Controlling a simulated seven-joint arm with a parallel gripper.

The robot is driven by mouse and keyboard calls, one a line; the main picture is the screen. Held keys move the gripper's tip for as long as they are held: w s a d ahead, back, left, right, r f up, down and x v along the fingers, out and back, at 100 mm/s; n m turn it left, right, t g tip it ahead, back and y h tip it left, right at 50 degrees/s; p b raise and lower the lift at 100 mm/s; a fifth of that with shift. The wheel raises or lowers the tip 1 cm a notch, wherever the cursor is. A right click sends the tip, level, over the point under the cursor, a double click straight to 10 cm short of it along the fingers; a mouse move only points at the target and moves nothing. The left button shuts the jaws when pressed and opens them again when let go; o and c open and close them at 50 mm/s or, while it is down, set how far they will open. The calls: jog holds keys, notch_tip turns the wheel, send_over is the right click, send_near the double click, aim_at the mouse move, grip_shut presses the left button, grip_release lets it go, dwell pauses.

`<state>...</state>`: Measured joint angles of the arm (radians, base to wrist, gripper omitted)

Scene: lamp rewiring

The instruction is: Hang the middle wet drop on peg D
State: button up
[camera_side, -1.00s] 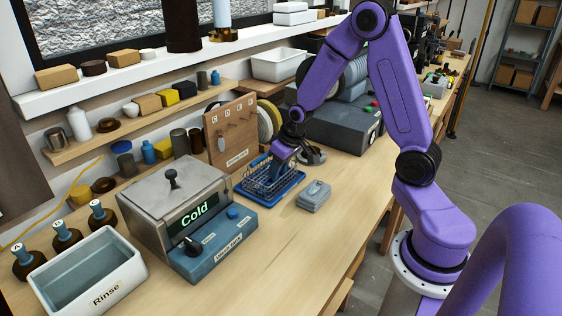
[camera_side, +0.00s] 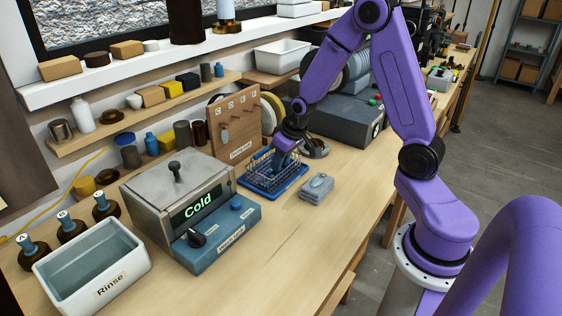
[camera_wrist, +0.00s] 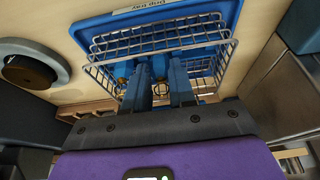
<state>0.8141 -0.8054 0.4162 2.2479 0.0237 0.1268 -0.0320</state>
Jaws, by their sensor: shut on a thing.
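My gripper (camera_side: 278,163) reaches down into the wire basket (camera_side: 262,174) on the blue drop tray (camera_side: 290,188). In the wrist view its two blue fingers (camera_wrist: 160,78) are inside the basket (camera_wrist: 225,45), shut on a drop that they largely hide. Small brass-coloured parts of other drops show beside the fingers. The wooden peg board (camera_side: 240,128) with lettered pegs stands behind the tray, to its left. A small greyish piece hangs on its front; which peg holds it is too small to tell.
A grey box-like piece (camera_side: 316,188) lies right of the tray. The heated tank (camera_side: 180,195), reading "Cold", and the Rinse tub (camera_side: 95,268) stand to the left. Spools and a dark machine (camera_side: 335,128) stand behind. The front bench is clear.

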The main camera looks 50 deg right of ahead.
notch_tip(320, 180, up, 7)
dwell(0.9)
jog(key=shift+f, duration=0.15)
jog(key=shift+t, duration=0.7)
jog(key=w+r, duration=0.1)
jog(key=w, duration=0.1)
jog(key=w+a+r, duration=0.1)
jog(key=r, duration=0.1)
jog(key=w+a+r, duration=0.1)
jog(key=w, duration=0.1)
jog(key=shift+w+a+r, duration=0.15)
jog(key=shift+w+a, duration=0.05)
jog(key=shift+w, duration=0.15)
jog(key=shift+w+f, duration=0.2)
jog(key=shift+w, duration=1.05)
jog(key=shift+w+f, duration=0.2)
jog(key=shift+w, duration=1.05)
jog(key=shift+w+f, duration=0.2)
jog(key=shift+w, duration=1.05)
jog(key=shift+w, duration=0.1)
